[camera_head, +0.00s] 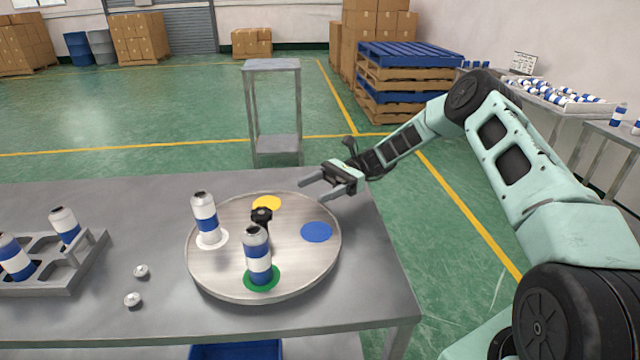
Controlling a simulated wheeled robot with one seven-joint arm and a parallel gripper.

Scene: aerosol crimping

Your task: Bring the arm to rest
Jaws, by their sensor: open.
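My gripper (318,189) is open and empty. Its fingers point left, above the right edge of the round metal turntable (215,272). My arm (510,150) reaches in from the right, bent at the elbow. An aerosol can (205,218) stands upright on the white spot at the turntable's left. Another can (257,257) stands upright on the green spot at the front. The yellow spot (268,202) at the back and the blue spot (316,232) at the right are bare. A small black device (261,215) stands near the turntable's middle, partly hidden by the front can.
A grey rack (60,275) with a few cans stands at the table's left. A small metal stand (272,68) is behind the table. Pallets (405,75) and a side table with cans (565,100) are farther back right.

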